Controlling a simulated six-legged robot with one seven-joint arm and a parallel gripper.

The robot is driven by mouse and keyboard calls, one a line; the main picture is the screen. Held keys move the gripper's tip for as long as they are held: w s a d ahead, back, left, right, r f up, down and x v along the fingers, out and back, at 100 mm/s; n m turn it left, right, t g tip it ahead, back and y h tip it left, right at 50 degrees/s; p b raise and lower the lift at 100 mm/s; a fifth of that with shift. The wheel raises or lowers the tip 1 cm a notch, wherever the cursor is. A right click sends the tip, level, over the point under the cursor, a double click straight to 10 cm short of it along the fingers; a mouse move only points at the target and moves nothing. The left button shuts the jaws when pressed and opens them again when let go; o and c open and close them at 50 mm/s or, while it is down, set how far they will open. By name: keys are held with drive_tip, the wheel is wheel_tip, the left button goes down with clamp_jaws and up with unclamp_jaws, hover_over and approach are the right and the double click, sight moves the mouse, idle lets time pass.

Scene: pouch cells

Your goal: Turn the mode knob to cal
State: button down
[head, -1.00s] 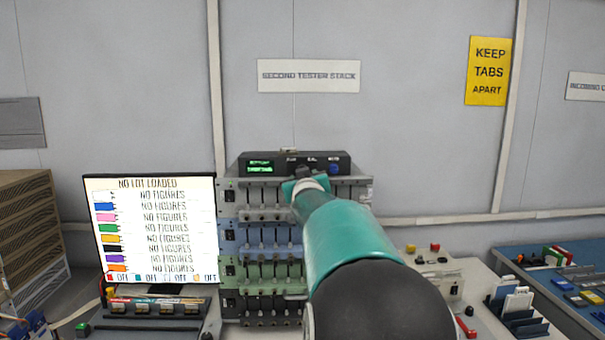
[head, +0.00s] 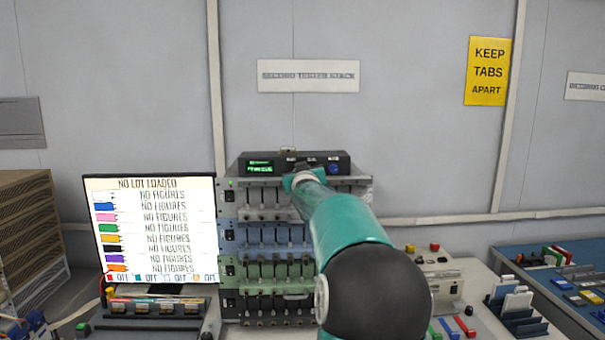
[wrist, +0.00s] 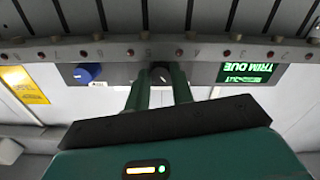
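The tester's black control unit (head: 345,161) sits on top of the second tester stack. Its green-lit display (head: 260,167) also shows upside down in the wrist view, where "TRIM DUE" (wrist: 247,72) is readable. The dark mode knob (wrist: 160,75) is between the fingertips of my gripper (wrist: 160,84), which close on its two sides. A small pale mark shows on the knob; its exact setting cannot be read. In the head view, my teal gripper (head: 302,178) hides most of the knob. The small labels above are too blurred to read.
A blue knob or button (head: 335,169) is just right of my gripper. Rows of tester channels (head: 265,236) lie below. A lit monitor (head: 150,228) stands left. A row of small studs (wrist: 95,52) crosses the wrist view near the fingers.

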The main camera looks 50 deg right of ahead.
drive_tip(key=c, duration=2.2)
unclamp_jaws()
drive_tip(key=shift+m, duration=0.4)
drive_tip(key=c, duration=2.2)
unclamp_jaws()
drive_tip(key=shift+m, duration=3.1)
drive_tip(key=c, duration=2.2)
unclamp_jaws()
drive_tip(key=c, duration=2.2)
unclamp_jaws()
drive_tip(key=c, duration=1.2)
unclamp_jaws()
drive_tip(key=v, duration=1.3)
drive_tip(key=shift+s+a, duration=0.3)
